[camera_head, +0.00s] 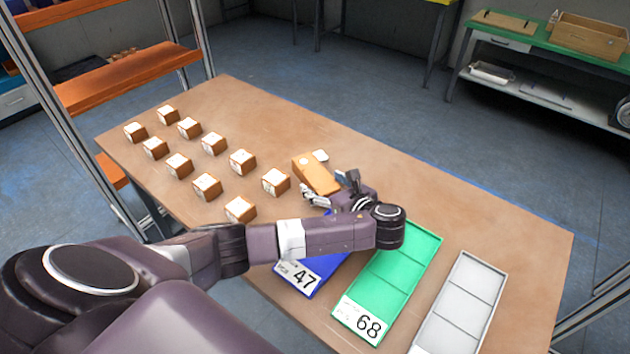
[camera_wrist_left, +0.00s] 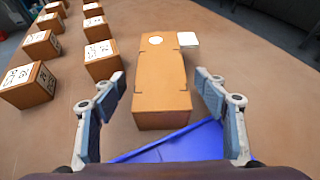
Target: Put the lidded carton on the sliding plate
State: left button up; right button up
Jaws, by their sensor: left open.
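A long orange-brown carton (camera_head: 317,175) with a round white spot lies on the brown table, just ahead of my left gripper. In the left wrist view the carton (camera_wrist_left: 160,85) lies between the fingers of my left gripper (camera_wrist_left: 157,88), with gaps on both sides. My left gripper (camera_head: 329,188) is open and holds nothing. A small white flat piece (camera_wrist_left: 187,40) is beside the carton's far right corner; I cannot tell whether it is the sliding plate. The near end of the carton is by the blue tray (camera_head: 315,272), partly hidden by my arm. My right gripper is out of view.
Several small brown boxes with white labelled tops (camera_head: 243,161) stand in rows on the table's left part. A green tray marked 68 (camera_head: 392,275) and a white-grey tray (camera_head: 462,305) lie to the right. The table's far right (camera_head: 500,222) is clear.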

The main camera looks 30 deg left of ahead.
pick_arm(q)
jog(key=shift+x, duration=1.35)
jog(key=shift+r, duration=0.1)
jog(key=c, duration=1.2)
jog(key=shift+w, duration=0.1)
jog(key=shift+c, duration=0.2)
jog(key=shift+r, duration=0.15)
